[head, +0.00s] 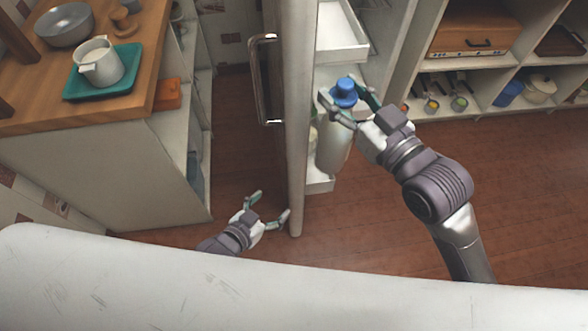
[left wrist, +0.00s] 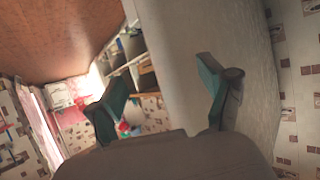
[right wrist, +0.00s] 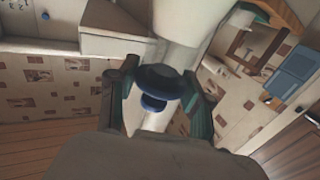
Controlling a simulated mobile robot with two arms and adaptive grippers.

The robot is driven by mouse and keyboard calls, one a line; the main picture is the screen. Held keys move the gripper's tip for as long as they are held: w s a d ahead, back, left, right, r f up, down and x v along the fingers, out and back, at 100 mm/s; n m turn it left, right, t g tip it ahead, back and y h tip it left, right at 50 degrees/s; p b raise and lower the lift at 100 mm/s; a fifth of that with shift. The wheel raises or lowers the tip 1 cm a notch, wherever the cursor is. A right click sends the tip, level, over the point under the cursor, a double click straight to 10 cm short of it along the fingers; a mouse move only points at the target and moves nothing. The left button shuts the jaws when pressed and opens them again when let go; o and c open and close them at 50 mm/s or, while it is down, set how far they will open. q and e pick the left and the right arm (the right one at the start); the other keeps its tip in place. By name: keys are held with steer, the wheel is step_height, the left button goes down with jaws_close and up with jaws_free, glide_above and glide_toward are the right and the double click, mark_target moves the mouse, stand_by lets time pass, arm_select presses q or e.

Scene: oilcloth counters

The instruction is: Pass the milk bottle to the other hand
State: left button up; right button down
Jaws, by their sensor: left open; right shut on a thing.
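The milk bottle (head: 333,148) is pale with a blue cap (head: 344,91). It hangs nearly upright beside the open door, in front of white shelves. My right gripper (head: 341,96) is shut on the bottle at its top, with fingers on both sides of the cap. In the right wrist view the blue cap (right wrist: 158,82) sits between the fingers and the pale body runs away upward. My left gripper (head: 269,206) is open and empty, low down on the other side of the door from the bottle. Its two spread fingers (left wrist: 160,98) show in the left wrist view with nothing between them.
A tall door (head: 297,60) with a metal handle (head: 265,80) stands edge-on between my grippers. White shelves (head: 342,40) are behind the bottle. At left is a wooden counter (head: 135,60) with a teal tray (head: 88,92) and white jug (head: 101,62). Floor at right is clear.

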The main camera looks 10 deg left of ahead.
arm_select(q)
steer(key=d+r+t+h, duration=0.2)
steer(key=d+r, duration=0.1)
steer(key=r, duration=0.7)
arm_select(e)
steer(key=shift+r, duration=0.15)
arm_select(q)
steer(key=m+t+h, duration=0.1)
steer(key=m+h, duration=0.1)
steer(key=h, duration=0.1)
glide_toward(337, 135)
step_height(337, 135, down, 4)
steer(key=w, duration=0.2)
steer(key=x, duration=1.1)
steer(key=shift+a+r, duration=0.1)
steer(key=shift+r, duration=0.05)
